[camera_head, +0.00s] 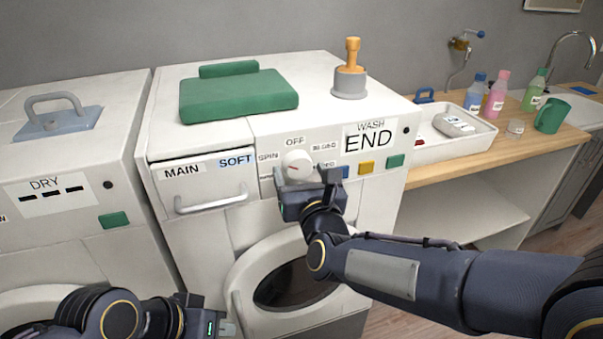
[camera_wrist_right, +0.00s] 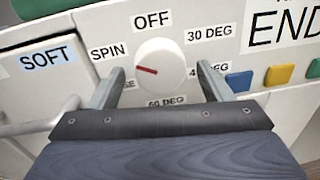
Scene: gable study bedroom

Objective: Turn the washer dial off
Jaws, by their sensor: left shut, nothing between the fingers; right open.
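The white round washer dial (camera_head: 297,162) is on the washer's front panel, below the OFF label. In the right wrist view the dial (camera_wrist_right: 166,62) shows a red mark pointing left, near the SPIN side, not up at OFF. My right gripper (camera_head: 306,177) is open in front of the panel. Its fingers (camera_wrist_right: 160,72) appear on either side of the dial, with a gap at each side; whether they reach around it in depth I cannot tell. My left gripper (camera_head: 228,328) is shut and empty at the bottom, low before the washer.
Blue, yellow (camera_head: 366,167) and green buttons sit right of the dial, under the END display (camera_head: 369,141). The detergent drawer (camera_head: 205,186) is left of it. The round door (camera_head: 245,290) is below.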

